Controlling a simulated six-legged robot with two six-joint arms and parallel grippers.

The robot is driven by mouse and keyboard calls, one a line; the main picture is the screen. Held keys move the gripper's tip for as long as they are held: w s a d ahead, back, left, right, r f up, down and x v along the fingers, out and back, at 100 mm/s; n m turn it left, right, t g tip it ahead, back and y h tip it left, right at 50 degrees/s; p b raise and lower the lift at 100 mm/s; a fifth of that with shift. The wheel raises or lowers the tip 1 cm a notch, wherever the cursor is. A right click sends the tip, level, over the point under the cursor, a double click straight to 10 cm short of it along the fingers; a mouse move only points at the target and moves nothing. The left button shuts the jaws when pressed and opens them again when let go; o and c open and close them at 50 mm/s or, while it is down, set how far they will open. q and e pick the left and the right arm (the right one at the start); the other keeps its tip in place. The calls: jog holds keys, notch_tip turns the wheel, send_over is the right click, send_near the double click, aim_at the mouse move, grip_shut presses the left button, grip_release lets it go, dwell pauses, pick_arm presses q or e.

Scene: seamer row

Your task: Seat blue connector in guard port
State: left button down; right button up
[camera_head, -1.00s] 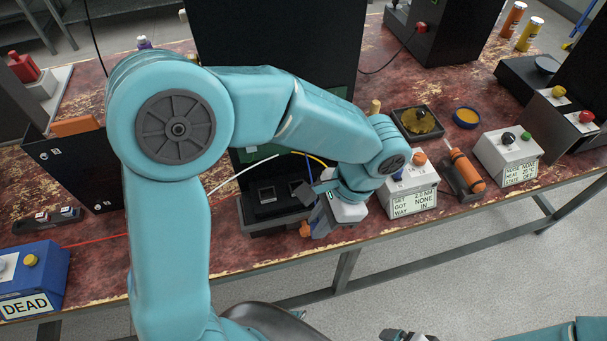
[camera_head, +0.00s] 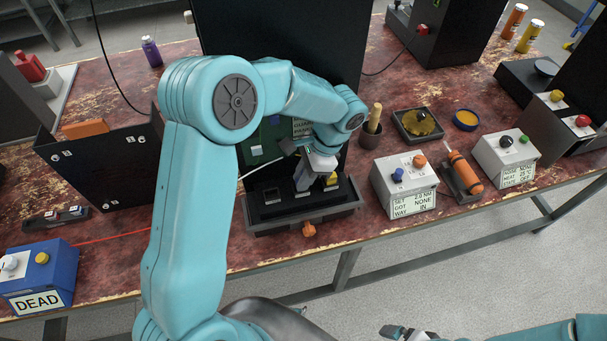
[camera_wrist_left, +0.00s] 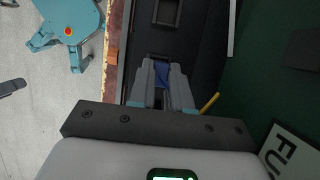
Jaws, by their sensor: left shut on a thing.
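My left gripper (camera_head: 303,183) is over the black socket tray (camera_head: 330,208), reaching down in front of the tall dark cabinet. In the left wrist view its fingers (camera_wrist_left: 161,88) are shut on the blue connector (camera_wrist_left: 161,72), which shows as a small blue patch between them. The connector is hidden in the head view. A square dark port (camera_wrist_left: 165,12) lies ahead of the fingertips in the wrist view; a square port (camera_head: 272,196) also shows at the tray's left. I cannot tell which port is the guard port. My right gripper (camera_head: 402,332) is only partly visible at the bottom edge.
A yellow piece (camera_head: 331,179) is just right of the left gripper, and a white cable (camera_head: 262,166) is to its left. An orange knob (camera_head: 309,230) sticks out at the tray's front. A white torque box (camera_head: 405,184) stands to the right.

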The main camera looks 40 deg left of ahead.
pick_arm(q)
jog(key=shift+s, duration=0.2)
jog(key=shift+d+f, duration=0.1)
jog(key=c, duration=1.1)
grip_release()
jog(key=shift+w, duration=0.2)
jog(key=shift+s, duration=0.15)
jog(key=v, duration=1.2)
jog(key=shift+r, duration=0.25)
jog(key=shift+s, duration=0.1)
